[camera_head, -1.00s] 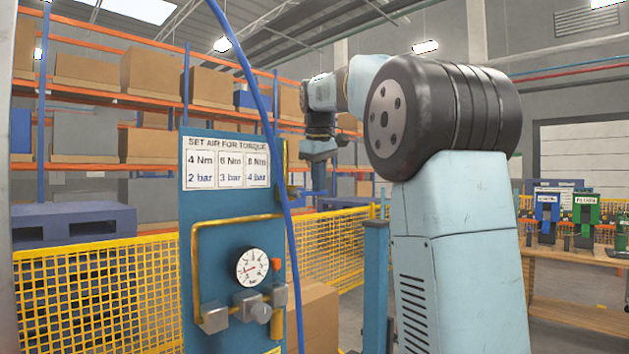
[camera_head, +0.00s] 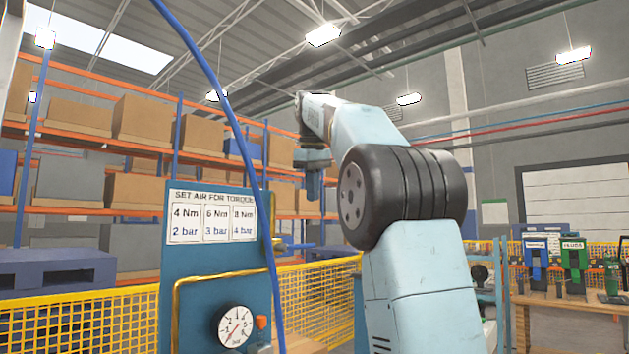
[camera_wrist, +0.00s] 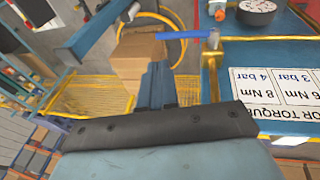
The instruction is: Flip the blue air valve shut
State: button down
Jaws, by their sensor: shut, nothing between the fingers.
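The blue air valve lever (camera_head: 297,246) sticks out sideways from the right edge of the blue panel (camera_head: 180,275). In the wrist view the lever (camera_wrist: 185,34) lies level, joined to a brass valve body (camera_wrist: 213,60) at the panel's edge. My gripper (camera_head: 314,195) points down above and slightly right of the lever, apart from it. In the wrist view my gripper (camera_wrist: 157,70) is shut and empty, with its tips just below the lever's free end in the picture. The pressure gauge (camera_head: 235,326) is on the panel front.
A blue hose (camera_head: 240,130) hangs in front of the panel. A yellow mesh fence (camera_head: 80,325) runs behind it, with racks of boxes (camera_head: 140,120) beyond. A workbench (camera_head: 560,300) with tools stands at the right. In the wrist view a cardboard box (camera_wrist: 138,55) sits below.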

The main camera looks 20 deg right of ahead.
jog(key=shift+d+v, duration=0.15)
jog(key=shift+v, duration=0.55)
jog(key=shift+d+v, duration=0.15)
jog(key=shift+v, duration=0.55)
jog(key=shift+w, duration=0.1)
